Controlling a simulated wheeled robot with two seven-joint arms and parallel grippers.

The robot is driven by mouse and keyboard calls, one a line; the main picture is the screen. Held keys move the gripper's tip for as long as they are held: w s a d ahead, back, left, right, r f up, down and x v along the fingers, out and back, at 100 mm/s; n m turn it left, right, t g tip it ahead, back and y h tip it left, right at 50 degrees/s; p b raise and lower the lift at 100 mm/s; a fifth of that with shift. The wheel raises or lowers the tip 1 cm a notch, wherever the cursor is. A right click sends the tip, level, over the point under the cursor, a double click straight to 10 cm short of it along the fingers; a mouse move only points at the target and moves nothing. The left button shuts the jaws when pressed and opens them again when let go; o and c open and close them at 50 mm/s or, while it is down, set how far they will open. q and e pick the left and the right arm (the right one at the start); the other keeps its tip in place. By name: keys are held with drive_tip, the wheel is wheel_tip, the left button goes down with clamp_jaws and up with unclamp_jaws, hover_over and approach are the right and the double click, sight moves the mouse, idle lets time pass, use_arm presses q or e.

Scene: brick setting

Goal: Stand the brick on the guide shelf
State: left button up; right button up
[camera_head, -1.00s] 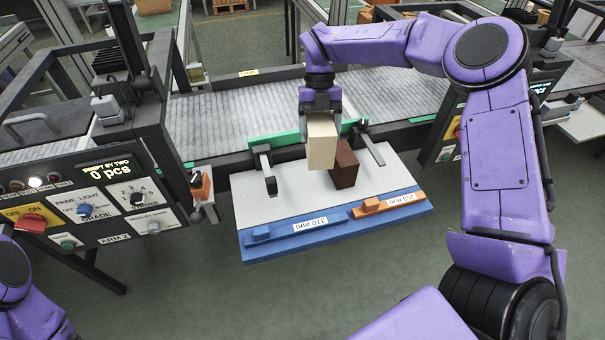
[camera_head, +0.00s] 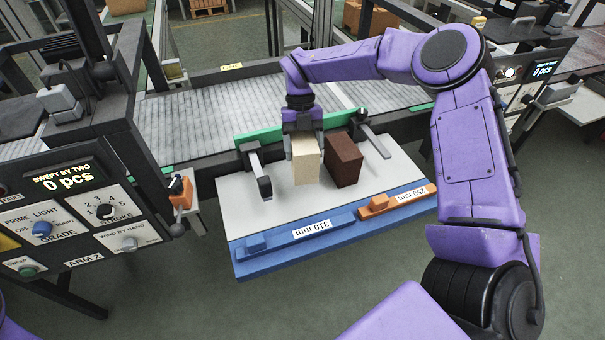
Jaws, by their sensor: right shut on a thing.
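My right gripper (camera_head: 303,130) is shut on a cream brick (camera_head: 307,168), which is upright over the left half of the pale guide shelf (camera_head: 235,209). I cannot tell whether its lower end touches the shelf. A dark brown brick (camera_head: 343,163) stands on the shelf just to its right, with little or no gap between them. The gripper's fingertips are partly hidden behind the cream brick's top. Only a purple piece of my left arm shows at the bottom left corner; its gripper is out of view.
A dark guide arm (camera_head: 258,172) stands left of the bricks, another (camera_head: 374,137) right. A green rail (camera_head: 260,137) edges the shelf's back, before the grey conveyor (camera_head: 200,125). Blue (camera_head: 310,235) and orange (camera_head: 398,201) gauge bars lie along the front. A control panel (camera_head: 75,220) is at left.

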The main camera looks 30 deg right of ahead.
wheel_tip(320, 180, down, 6)
drive_tip(key=shift+r+p, duration=0.1)
drive_tip(key=shift+p, duration=0.55)
drive_tip(key=shift+f, duration=0.3)
drive_tip(key=o, duration=1.6)
drive_tip(key=shift+s, duration=0.1)
drive_tip(key=shift+c, duration=0.2)
drive_tip(key=shift+r, duration=0.25)
drive_tip(key=shift+w+r+b, duration=0.25)
drive_tip(key=shift+b, duration=0.1)
drive_tip(key=b+v, duration=0.2)
drive_tip(key=v, duration=0.9)
drive_tip(key=shift+s+r, duration=0.1)
drive_tip(key=shift+r, duration=0.05)
